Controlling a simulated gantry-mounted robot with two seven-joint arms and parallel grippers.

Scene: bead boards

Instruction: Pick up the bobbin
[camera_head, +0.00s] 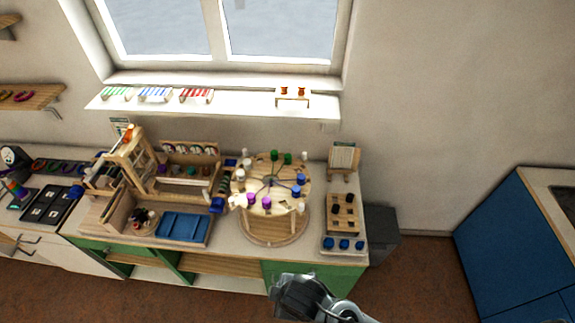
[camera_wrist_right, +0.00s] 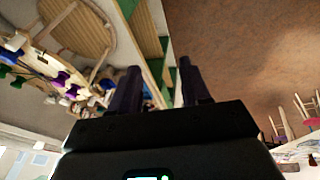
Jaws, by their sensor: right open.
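Several bobbins stand around the rim of a round wooden stand (camera_head: 268,228): purple (camera_head: 266,203), blue (camera_head: 297,190), green (camera_head: 287,157) and white ones. I cannot tell which one the task means. The right wrist view shows purple bobbins (camera_wrist_right: 62,78) and blue ones at the left, apart from my fingers. My right gripper (camera_wrist_right: 160,90) is open and empty. In the head view it (camera_head: 281,283) is in front of the green cabinet, below and in front of the round stand. My left gripper is in neither view.
Right of the stand is a wooden rack (camera_head: 343,213) with dark bobbins, and blue pieces (camera_head: 343,244) before it. A wooden loom (camera_head: 130,160) and blue tray (camera_head: 185,226) stand left. Orange bobbins (camera_head: 302,91) sit on the windowsill.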

